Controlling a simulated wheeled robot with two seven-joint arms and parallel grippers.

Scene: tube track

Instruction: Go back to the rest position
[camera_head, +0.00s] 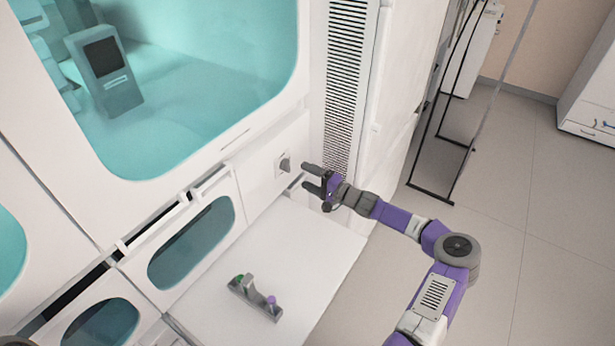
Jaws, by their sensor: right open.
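My right gripper (308,178) is open and empty at the end of my purple and grey right arm. It is in front of the white machine's panel, close to a small square fitting with a grey knob (284,164). A small gap shows between the fingertips and the knob. A grey holder (256,298) with a green piece and a purple piece on it sits on the white shelf below. My left gripper is not in view.
The white shelf (327,247) is clear apart from the holder. The white machine (268,134) with teal windows fills the left side. A black metal frame (431,190) stands on the tiled floor at the right, near a white cabinet (588,100). Open floor lies at right.

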